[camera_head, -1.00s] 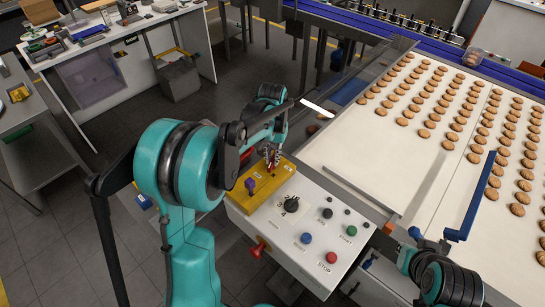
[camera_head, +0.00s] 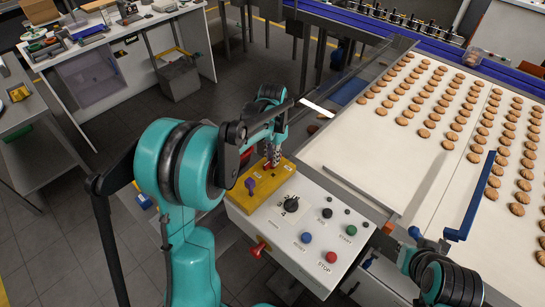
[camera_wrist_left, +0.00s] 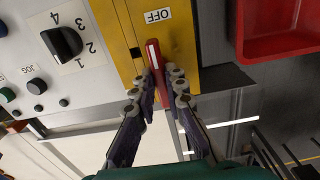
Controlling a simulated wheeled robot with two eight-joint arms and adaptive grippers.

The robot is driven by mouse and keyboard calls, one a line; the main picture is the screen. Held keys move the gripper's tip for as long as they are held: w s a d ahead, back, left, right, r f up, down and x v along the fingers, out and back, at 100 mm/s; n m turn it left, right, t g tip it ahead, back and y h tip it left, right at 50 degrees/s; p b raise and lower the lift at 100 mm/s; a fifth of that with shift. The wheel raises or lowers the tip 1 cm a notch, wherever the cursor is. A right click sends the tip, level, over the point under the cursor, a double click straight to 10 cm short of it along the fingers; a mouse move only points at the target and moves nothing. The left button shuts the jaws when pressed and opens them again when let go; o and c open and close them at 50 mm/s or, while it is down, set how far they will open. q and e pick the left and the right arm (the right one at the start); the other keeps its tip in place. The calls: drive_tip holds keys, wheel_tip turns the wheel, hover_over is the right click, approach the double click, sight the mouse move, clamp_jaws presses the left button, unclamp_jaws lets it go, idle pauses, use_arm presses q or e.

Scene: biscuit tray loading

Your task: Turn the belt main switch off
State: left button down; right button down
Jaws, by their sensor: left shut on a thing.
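The belt main switch is on the yellow plate (camera_head: 265,190) at the far left end of the control panel. Its red handle with a white stripe (camera_wrist_left: 154,62) shows in the left wrist view, its striped end near the OFF label (camera_wrist_left: 157,16). My left gripper (camera_wrist_left: 158,92) is shut on the red handle, with a fingertip on either side. In the head view, my left gripper (camera_head: 272,157) is at the yellow plate, and its fingers hide most of the handle.
The white control panel (camera_head: 290,252) carries a black rotary selector (camera_head: 291,204), several push buttons and a red side knob (camera_head: 259,247). A purple knob (camera_head: 250,184) stands on the yellow plate. The biscuit belt (camera_head: 350,150) lies to the right. A red tray (camera_wrist_left: 280,40) is near the gripper.

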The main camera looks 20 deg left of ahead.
use_arm(q)
drive_tip(key=c, duration=1.6)
unclamp_jaws()
drive_tip(key=shift+o, duration=0.2)
drive_tip(key=shift+r, duration=0.15)
wheel_tip(320, 180, up, 12)
drive_tip(key=s+d+f+n+t+b, duration=0.1)
drive_tip(key=s+d+f+t+b, duration=0.1)
drive_tip(key=s, duration=0.4)
drive_tip(key=s+d+f+n+t+b, duration=0.1)
drive_tip(key=s+d+f+t+b, duration=0.1)
drive_tip(key=s+f, duration=0.3)
drive_tip(key=s+d+f+n+t+b, duration=0.2)
drive_tip(key=s+f+b, duration=0.1)
drive_tip(key=s, duration=0.6)
drive_tip(key=shift+f+t, duration=0.4)
drive_tip(key=shift+f, duration=0.2)
drive_tip(key=shift+s+f, duration=0.25)
drive_tip(key=shift+f, duration=0.1)
